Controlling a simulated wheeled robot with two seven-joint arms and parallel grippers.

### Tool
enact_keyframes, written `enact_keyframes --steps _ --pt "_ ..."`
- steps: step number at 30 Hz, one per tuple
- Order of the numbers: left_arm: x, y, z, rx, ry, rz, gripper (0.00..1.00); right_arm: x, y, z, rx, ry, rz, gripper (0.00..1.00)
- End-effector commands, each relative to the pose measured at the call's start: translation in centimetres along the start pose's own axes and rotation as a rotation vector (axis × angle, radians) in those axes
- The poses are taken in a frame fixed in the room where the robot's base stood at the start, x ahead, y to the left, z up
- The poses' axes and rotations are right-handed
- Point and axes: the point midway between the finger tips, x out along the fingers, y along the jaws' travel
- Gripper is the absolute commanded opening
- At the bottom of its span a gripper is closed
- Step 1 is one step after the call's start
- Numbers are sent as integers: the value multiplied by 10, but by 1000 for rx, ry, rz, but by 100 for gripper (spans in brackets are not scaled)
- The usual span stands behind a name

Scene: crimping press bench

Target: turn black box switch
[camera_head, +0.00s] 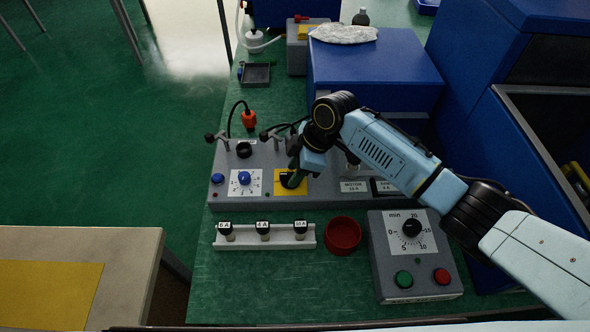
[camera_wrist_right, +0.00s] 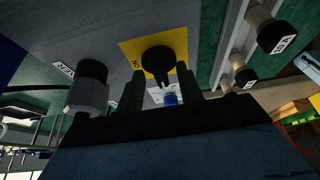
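A black rotary switch (camera_wrist_right: 158,60) sits on a yellow plate (camera_wrist_right: 128,48) on the sloping front of a long grey control box (camera_head: 335,193). In the head view the yellow plate (camera_head: 281,187) is partly covered by my right gripper (camera_head: 292,180). My right gripper reaches down to the switch from the upper right. In the right wrist view its two dark fingers (camera_wrist_right: 160,78) stand apart on either side of the switch, with gaps visible. Whether they touch it, I cannot tell. My left gripper is out of view.
A blue knob (camera_head: 244,178) on a white dial is left of the yellow plate. A fuse rack (camera_head: 264,246), a red dish (camera_head: 343,235) and a timer box (camera_head: 388,268) stand in front. A blue block (camera_head: 375,70) rises behind. Green bench (camera_head: 270,290) is clear at the front.

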Motion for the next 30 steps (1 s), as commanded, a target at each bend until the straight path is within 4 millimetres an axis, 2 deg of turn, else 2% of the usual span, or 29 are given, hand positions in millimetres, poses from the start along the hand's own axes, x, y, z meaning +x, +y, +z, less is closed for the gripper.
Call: enact_keyframes --steps 9,18,25,30 --pt "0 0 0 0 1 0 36 3 0 0 -1 0 0 36" --pt "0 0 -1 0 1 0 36 3 0 0 -1 0 0 0" --pt "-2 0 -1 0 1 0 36 2 0 0 7 0 3 0" --pt "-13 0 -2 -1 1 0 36 0 -1 -2 50 1 19 0"
